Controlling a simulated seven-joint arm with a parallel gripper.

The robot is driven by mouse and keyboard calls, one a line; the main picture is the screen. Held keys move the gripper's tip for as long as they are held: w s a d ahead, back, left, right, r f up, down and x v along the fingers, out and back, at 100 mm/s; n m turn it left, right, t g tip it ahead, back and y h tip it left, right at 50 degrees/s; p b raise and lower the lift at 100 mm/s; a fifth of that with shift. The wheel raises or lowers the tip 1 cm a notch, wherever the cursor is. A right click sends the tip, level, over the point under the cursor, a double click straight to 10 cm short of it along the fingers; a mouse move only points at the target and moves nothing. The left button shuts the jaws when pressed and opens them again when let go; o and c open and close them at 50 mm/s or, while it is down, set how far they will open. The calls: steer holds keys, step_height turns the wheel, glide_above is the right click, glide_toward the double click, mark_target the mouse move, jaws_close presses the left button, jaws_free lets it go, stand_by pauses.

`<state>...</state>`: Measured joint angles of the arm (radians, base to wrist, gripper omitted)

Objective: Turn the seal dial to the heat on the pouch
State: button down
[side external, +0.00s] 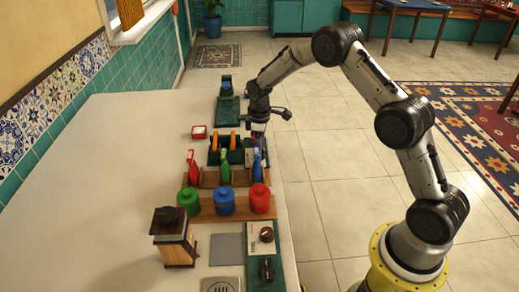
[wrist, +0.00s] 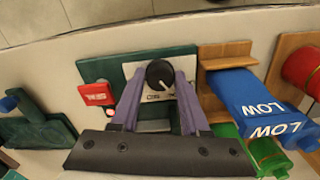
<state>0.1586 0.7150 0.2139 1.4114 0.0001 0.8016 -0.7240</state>
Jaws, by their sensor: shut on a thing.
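My gripper (side external: 258,130) reaches down at the far right edge of the counter. In the wrist view its two purple-grey fingers (wrist: 160,78) are shut on a round black dial (wrist: 160,72), one on each side. The dial sits on a pale panel (wrist: 147,112) with dark markings, partly hidden by the fingers, on a green base (wrist: 98,68). A pale pointer mark shows on the dial, but its setting is unreadable. A blue item (wrist: 250,100) lettered LOW lies beside the right finger; I cannot tell if it is the pouch.
A small red block (wrist: 95,93) with white lettering is left of the fingers; it also shows in the side view (side external: 199,132). Red (side external: 193,168) and green (side external: 223,170) upright items stand nearby. Jars (side external: 224,202) and a wooden grinder (side external: 172,236) are nearer. The left counter (side external: 110,190) is clear.

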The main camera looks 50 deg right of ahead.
steer(key=shift+m, duration=0.8)
steer(key=shift+c, duration=2)
jaws_free()
step_height(320, 180, up, 14)
